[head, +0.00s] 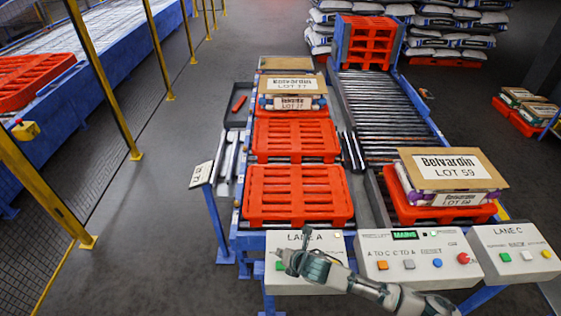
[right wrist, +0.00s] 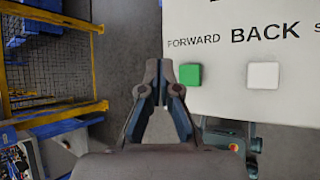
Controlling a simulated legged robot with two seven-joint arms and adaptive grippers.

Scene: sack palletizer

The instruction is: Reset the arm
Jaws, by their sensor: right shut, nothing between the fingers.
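My right gripper (head: 286,258) is in front of the LANE A control box (head: 309,285) in the head view, near its left side. In the right wrist view the right gripper (right wrist: 162,80) has its fingertips together with nothing between them. The fingertips are just left of a green button (right wrist: 190,76) marked FORWARD; whether they touch the box is not clear. A white button (right wrist: 262,75) marked BACK is further right. My left gripper is not in view.
A middle panel (head: 410,262) and a LANE C box (head: 515,255) stand to the right. Behind them, red pallets (head: 295,195) sit on the conveyor and a Belvardin LOT 59 load (head: 447,170) sits on another pallet. A yellow-framed fence (head: 60,150) stands at left, with bare floor between.

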